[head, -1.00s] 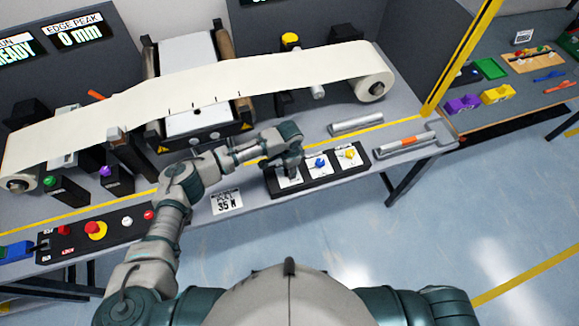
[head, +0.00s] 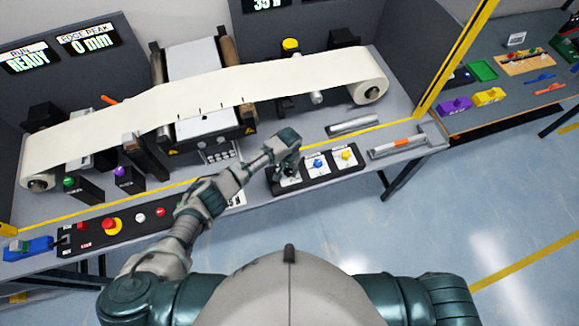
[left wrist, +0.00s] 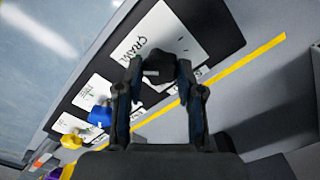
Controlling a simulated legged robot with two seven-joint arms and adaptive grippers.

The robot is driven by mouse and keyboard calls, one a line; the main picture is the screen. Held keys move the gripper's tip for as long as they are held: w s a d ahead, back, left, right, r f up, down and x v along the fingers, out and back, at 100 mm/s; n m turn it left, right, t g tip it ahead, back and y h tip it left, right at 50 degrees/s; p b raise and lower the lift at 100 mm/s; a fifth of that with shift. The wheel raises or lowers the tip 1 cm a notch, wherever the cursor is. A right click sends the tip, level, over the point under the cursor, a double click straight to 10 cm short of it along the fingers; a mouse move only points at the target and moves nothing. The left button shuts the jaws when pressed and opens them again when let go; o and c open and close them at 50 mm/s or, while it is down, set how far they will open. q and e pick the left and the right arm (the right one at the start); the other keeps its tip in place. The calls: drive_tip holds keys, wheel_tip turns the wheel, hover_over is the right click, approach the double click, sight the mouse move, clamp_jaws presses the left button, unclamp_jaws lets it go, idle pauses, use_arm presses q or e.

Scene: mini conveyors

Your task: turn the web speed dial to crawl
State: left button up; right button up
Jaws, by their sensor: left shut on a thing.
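The dial panel (head: 330,170) is a black strip with several white labelled plates at the bench's front edge. My left gripper (head: 288,168) is over its leftmost plate. In the left wrist view my left gripper's fingers (left wrist: 159,72) are shut on a black dial knob (left wrist: 158,63), one finger on each side. The word CRAWL shows on the white plate (left wrist: 165,30) beside the knob; the rest of its print is partly hidden by the gripper. The knob's pointing direction is unclear. My right gripper is not in view.
A blue knob (head: 317,164) and a yellow knob (head: 346,154) stand right of the held dial. A button box (head: 122,225) lies left, near my arm. The paper web (head: 120,118) runs behind. A roller with an orange band (head: 398,146) lies right.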

sight(290, 170)
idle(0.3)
use_arm(q)
drive_tip(key=o, duration=1.2)
drive_tip(key=shift+c, duration=0.2)
wheel_tip(290, 170, up, 12)
drive_tip(key=shift+f, duration=0.1)
